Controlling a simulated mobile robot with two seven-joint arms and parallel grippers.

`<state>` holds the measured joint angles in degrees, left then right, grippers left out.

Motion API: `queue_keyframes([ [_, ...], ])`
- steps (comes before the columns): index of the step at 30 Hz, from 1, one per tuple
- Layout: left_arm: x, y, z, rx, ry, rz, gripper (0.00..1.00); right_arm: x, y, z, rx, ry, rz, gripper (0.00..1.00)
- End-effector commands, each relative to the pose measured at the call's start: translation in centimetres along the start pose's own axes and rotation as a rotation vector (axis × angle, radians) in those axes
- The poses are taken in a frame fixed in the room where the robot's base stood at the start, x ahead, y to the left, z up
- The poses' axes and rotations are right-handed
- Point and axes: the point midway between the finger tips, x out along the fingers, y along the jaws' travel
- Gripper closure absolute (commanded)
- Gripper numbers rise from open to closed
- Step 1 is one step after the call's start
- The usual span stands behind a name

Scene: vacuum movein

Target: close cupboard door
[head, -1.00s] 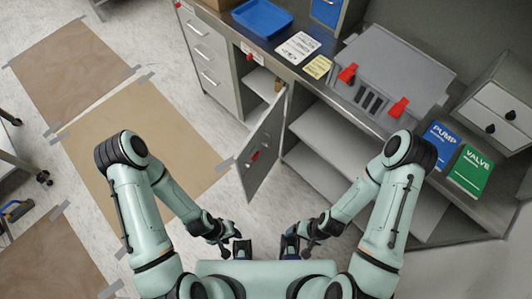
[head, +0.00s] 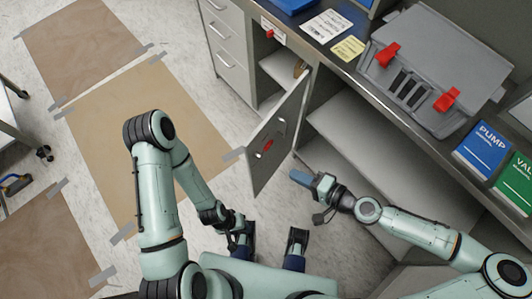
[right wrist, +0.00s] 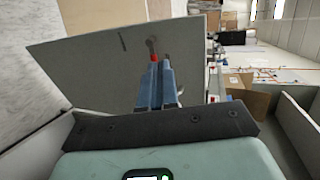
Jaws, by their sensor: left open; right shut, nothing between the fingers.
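The grey cupboard door (head: 287,128) stands open, swung out from the cabinet front; its visible face carries a red handle part (head: 267,147). The cupboard interior (head: 270,68) shows behind it. My right gripper (head: 298,177) is shut and empty, just right of the door's lower part. In the right wrist view, its blue fingers (right wrist: 157,85) point toward the door panel (right wrist: 90,65), overlapping the area below the red handle part (right wrist: 152,50); contact cannot be told. My left gripper (head: 242,238) is open, low in front of my body, apart from the door.
Open shelves (head: 360,140) lie right of the door under the dark counter (head: 345,62). A grey case with red latches (head: 430,75) and blue and green books stand on the counter. A drawer unit (head: 227,45) is left of the cupboard. Taped brown floor sheets (head: 150,125) lie at left.

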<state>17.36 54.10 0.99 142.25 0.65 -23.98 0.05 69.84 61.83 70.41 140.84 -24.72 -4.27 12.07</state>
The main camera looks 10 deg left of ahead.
Motion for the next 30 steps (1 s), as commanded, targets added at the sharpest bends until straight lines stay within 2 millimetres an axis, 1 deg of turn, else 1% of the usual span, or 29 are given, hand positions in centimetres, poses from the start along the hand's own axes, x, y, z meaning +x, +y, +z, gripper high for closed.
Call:
queue_keyframes([
  [2, 0.2, -0.1, -0.1, 0.0, 0.001, 0.0, 0.57, -0.2, -0.3, -0.5, -0.012, 0.012, -0.012, 1.0],
  [4, 0.3, -0.1, -0.1, 0.0, 0.002, 0.001, 0.57, 0.1, -0.5, -0.5, -0.016, 0.013, -0.015, 1.0],
  [8, 0.5, -0.1, -0.2, 0.001, 0.006, 0.002, 0.57, 1.4, -0.5, -0.4, -0.016, 0.008, -0.015, 1.0],
  [22, 1.6, -0.2, -0.9, 0.002, 0.025, 0.006, 0.57, 9.8, -0.6, -0.5, -0.016, 0.009, -0.015, 1.0],
  [24, 1.6, -0.2, -1.0, 0.003, 0.026, 0.006, 0.57, 10.8, -1.0, -0.5, -0.017, 0.009, -0.015, 1.0],
  [30, 1.7, -0.2, -1.1, 0.003, 0.028, 0.006, 0.57, 12.9, -1.6, -0.6, -0.015, 0.011, -0.014, 1.0],
])
